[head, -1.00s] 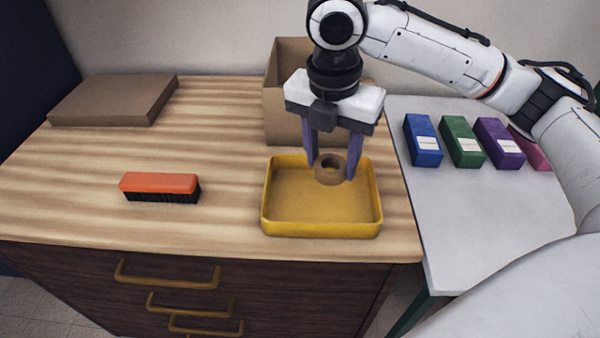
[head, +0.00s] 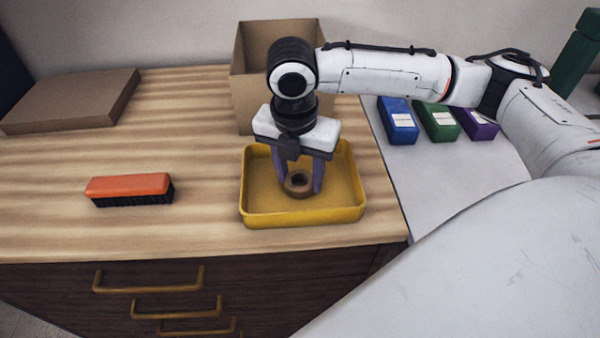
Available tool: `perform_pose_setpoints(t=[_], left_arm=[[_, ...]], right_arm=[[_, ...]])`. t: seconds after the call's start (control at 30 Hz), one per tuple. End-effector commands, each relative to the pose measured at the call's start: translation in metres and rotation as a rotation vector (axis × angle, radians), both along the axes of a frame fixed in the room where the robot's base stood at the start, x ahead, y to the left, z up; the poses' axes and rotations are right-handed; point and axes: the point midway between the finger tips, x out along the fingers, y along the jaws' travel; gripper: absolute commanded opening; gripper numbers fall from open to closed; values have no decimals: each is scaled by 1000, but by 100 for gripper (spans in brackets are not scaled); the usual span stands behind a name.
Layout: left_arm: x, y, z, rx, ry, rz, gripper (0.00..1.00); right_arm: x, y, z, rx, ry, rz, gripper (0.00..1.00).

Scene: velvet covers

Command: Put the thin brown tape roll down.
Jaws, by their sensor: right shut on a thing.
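The thin brown tape roll (head: 299,191) is in the head view, inside the outline of the yellow tray (head: 302,219). My right gripper (head: 299,187) points down and is shut on the roll, one purple finger on each side. The roll's hole faces up and toward the camera. The roll is low over the tray floor; I cannot tell whether it touches it. My left gripper is not in view.
A brush with an orange back (head: 129,189) lies left of the tray on the wooden top. An open cardboard box (head: 253,103) stands behind the tray. A flat cardboard box (head: 72,101) lies back left. Blue (head: 398,121), green (head: 437,121) and purple (head: 476,122) boxes stand on the grey table.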

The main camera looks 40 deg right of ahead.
Motion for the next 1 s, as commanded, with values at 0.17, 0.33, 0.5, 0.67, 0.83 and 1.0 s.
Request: perform_pose_setpoints(t=[0.17,0.33,0.5,0.67,0.83,1.0], left_arm=[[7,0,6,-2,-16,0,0],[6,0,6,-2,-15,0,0],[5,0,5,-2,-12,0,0],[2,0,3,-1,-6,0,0],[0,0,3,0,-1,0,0],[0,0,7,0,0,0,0]], right_arm=[[0,0,0,0,0,0,24],[0,0,-2,0,0,0,61],[0,0,-2,0,0,0,65],[0,0,-1,1,-1,0,65],[-1,2,16,1,-2,1,65],[-3,7,53,2,-4,4,65]])
